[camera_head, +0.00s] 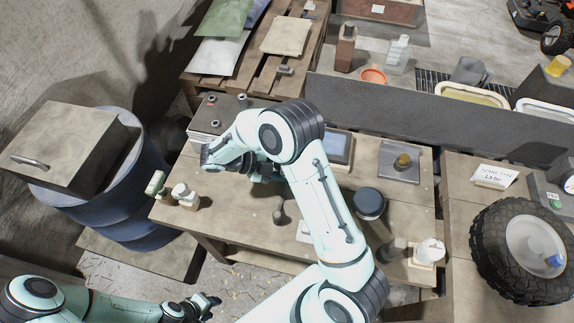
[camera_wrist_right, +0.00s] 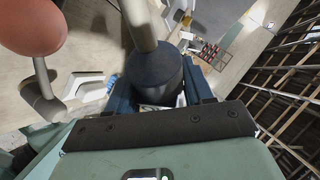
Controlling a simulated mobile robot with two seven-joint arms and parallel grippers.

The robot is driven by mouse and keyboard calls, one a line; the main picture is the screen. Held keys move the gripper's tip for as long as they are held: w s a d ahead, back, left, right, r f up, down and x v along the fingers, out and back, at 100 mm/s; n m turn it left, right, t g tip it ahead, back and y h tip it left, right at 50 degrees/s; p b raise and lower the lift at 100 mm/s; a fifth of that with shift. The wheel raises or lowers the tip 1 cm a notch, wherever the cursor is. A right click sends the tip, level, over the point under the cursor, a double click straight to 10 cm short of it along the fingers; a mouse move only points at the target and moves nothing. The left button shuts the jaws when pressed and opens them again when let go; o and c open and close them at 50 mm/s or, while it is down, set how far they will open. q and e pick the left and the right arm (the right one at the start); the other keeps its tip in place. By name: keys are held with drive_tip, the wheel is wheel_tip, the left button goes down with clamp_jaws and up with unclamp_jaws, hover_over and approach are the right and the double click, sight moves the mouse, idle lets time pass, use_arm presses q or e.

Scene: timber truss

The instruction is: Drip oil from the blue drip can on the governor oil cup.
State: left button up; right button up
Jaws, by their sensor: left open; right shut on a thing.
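In the right wrist view, my right gripper (camera_wrist_right: 160,95) is shut on the dark blue drip can (camera_wrist_right: 158,75), a short cylinder with a beige tube running up from it. In the head view, my right arm hides most of that gripper and the can, over the middle of the workbench. A brass-coloured cup-like part (camera_head: 403,160) sits on a square metal plate at the bench's right; I cannot tell whether it is the governor oil cup. My left gripper (camera_head: 207,302) is open and empty at the lower left, clear of the bench.
A red ball (camera_wrist_right: 32,28) on a pale rod is close to the can in the wrist view. The wooden workbench (camera_head: 240,220) also bears a dark round container (camera_head: 369,203) and white-topped items at its left end (camera_head: 184,195). A blue barrel (camera_head: 140,230) stands left; a tyre (camera_head: 520,250) lies right.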

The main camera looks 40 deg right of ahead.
use_arm(q)
drive_tip(key=shift+s, duration=0.1)
use_arm(e)
drive_tip(key=shift+s+f+m+t+y+b, duration=0.15)
drive_tip(key=shift+f+t+b, duration=0.15)
drive_tip(key=shift+f, duration=0.1)
drive_tip(key=shift+s+f+m+t+y+b, duration=0.1)
drive_tip(key=shift+f+m+t+y+b, duration=0.05)
drive_tip(key=shift+f+t+b, duration=0.2)
drive_tip(key=shift+s+f+t, duration=0.15)
drive_tip(key=shift+f+t, duration=0.1)
use_arm(q)
drive_tip(key=shift+s+f, duration=1.05)
drive_tip(key=shift+s, duration=0.2)
drive_tip(key=shift+w, duration=0.1)
use_arm(e)
drive_tip(key=shift+w, duration=0.25)
